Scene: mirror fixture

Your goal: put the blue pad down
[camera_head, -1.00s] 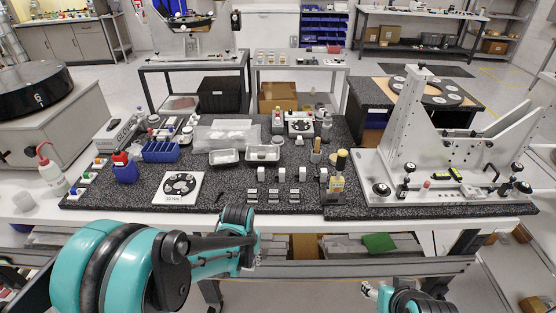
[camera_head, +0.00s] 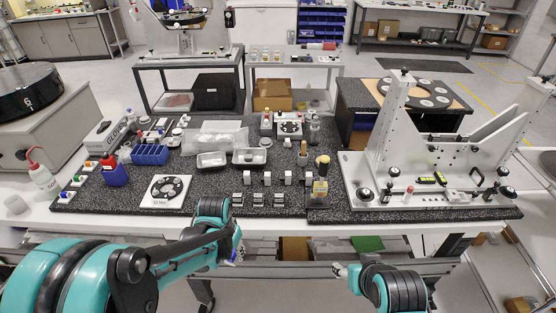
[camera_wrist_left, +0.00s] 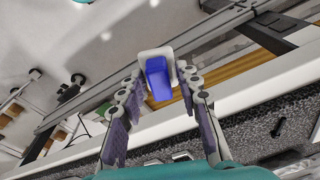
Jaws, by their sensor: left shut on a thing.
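The blue pad (camera_wrist_left: 158,80) has a white backing and shows in the left wrist view between the two fingers of my left gripper (camera_wrist_left: 162,78). The gripper is shut on it and holds it in the air. In the head view my left gripper (camera_head: 234,256) is low in the picture, in front of the workbench's front edge; the pad is too small to make out there. My right gripper (camera_head: 341,271) shows only as a small pale tip at the bottom, and its fingers cannot be made out.
The dark speckled worktop (camera_head: 225,183) carries a white plate with a black disc (camera_head: 166,190), a blue rack (camera_head: 150,154), metal trays (camera_head: 212,160), several small blocks and an amber bottle (camera_head: 320,188). A tall grey fixture (camera_head: 395,125) stands right. Bare worktop lies between plate and blocks.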

